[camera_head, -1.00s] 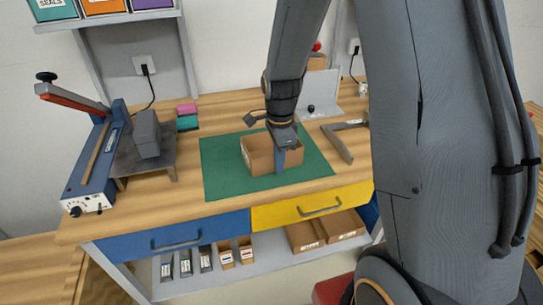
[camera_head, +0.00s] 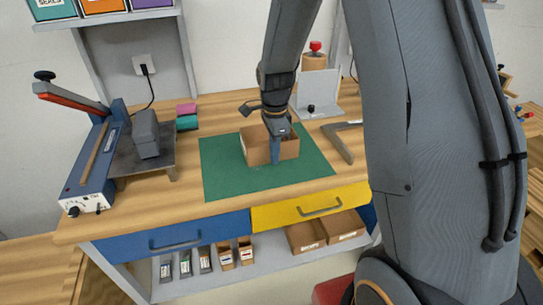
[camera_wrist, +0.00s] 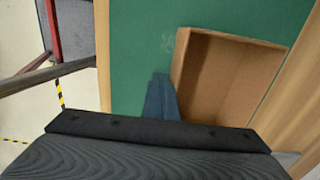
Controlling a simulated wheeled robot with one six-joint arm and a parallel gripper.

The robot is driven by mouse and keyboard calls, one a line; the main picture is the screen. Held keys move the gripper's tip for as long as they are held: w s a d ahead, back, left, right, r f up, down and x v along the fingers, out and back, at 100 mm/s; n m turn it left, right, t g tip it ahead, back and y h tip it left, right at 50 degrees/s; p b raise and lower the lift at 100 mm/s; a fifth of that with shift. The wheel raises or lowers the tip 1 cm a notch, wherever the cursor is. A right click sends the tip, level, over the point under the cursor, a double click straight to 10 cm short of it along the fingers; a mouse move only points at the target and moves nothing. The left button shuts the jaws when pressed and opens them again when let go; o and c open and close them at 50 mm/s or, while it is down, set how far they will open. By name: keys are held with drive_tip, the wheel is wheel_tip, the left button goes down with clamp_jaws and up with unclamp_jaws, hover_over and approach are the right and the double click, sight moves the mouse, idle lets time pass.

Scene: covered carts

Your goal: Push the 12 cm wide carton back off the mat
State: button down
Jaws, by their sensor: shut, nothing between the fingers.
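The open-topped brown carton (camera_head: 256,150) stands upright on the green mat (camera_head: 225,178), near its back edge. The carton's back base is hidden in the head view. My gripper (camera_head: 276,152) is shut and empty, pointing down at the carton's front side. In the wrist view the carton's empty inside (camera_wrist: 225,75) shows, and the blue fingers (camera_wrist: 161,98) are right beside its near wall. They look touching or almost so. The carton's far side lies close to the mat's edge, with wood beyond.
A grey angled bracket (camera_head: 340,145) lies right of the mat. A grey upright plate (camera_head: 315,98) stands behind at the right. A blue lever machine (camera_head: 93,165) and a grey block on a stand (camera_head: 145,135) are at the left. Bare wood (camera_head: 225,110) shows behind the mat.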

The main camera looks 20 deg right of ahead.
sight(260, 126)
drive_tip(key=shift+w+a+b, duration=0.15)
drive_tip(key=shift+w+b, duration=2.3)
drive_tip(key=shift+w, duration=5.7)
drive_tip(key=shift+w+f+b, duration=0.1)
drive_tip(key=shift+w+b, duration=2.45)
drive_tip(key=shift+w, duration=1.95)
drive_tip(key=shift+w+a+b, duration=0.1)
drive_tip(key=shift+w+b, duration=1.8)
drive_tip(key=shift+w, duration=0.5)
